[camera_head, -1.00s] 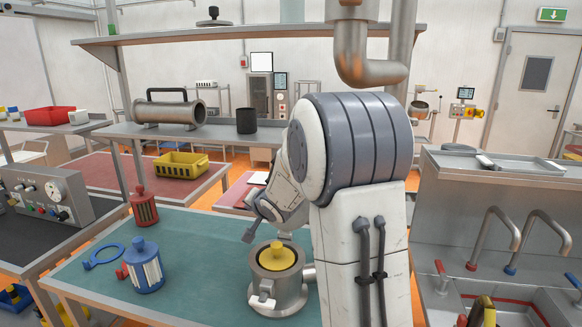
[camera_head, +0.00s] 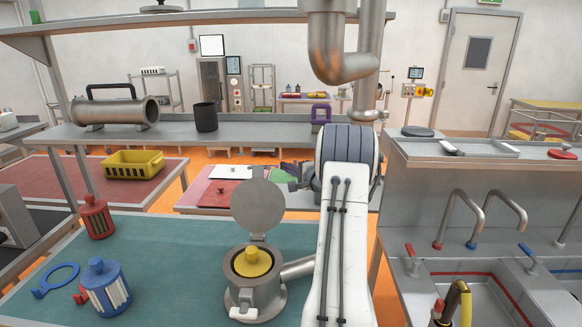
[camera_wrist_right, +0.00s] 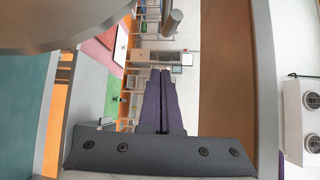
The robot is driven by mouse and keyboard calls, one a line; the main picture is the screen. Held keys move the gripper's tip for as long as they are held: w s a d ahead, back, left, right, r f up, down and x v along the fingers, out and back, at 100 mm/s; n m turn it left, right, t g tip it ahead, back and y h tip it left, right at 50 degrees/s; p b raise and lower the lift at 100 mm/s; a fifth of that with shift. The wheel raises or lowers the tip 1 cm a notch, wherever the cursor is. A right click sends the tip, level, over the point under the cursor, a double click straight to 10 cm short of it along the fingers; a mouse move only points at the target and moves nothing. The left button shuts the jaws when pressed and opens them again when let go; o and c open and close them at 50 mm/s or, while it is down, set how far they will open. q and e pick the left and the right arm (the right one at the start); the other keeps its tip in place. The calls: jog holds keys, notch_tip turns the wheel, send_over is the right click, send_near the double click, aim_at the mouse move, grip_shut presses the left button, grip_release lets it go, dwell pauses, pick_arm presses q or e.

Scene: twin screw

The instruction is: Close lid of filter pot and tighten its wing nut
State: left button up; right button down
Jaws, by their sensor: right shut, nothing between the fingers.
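The filter pot (camera_head: 268,299) is a grey metal pot on the teal table, with a side pipe at its right. A yellow filter (camera_head: 253,262) sits inside it. Its round grey lid (camera_head: 258,207) stands open, nearly upright at the back rim. A pale winged piece, apparently the wing nut (camera_head: 243,314), is at the pot's front. My right gripper (camera_head: 291,186) is right of and beyond the lid, apart from it and partly hidden by my arm. In the right wrist view its purple fingers (camera_wrist_right: 162,72) are shut and empty. My left gripper is not in view.
A blue filter (camera_head: 105,288), a blue ring wrench (camera_head: 60,278) and a red filter (camera_head: 96,217) are on the table's left. A yellow crate (camera_head: 134,165) is beyond. A sink unit (camera_head: 470,235) with taps stands right. The table between blue filter and pot is clear.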

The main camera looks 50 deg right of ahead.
jog(key=shift+w+a+r+p, duration=0.1)
jog(key=shift+w+a+p, duration=0.35)
jog(key=shift+a+p, duration=0.3)
jog(key=shift+w+a+p, duration=0.4)
jog(key=shift+a+p, duration=0.25)
jog(key=shift+a, duration=0.15)
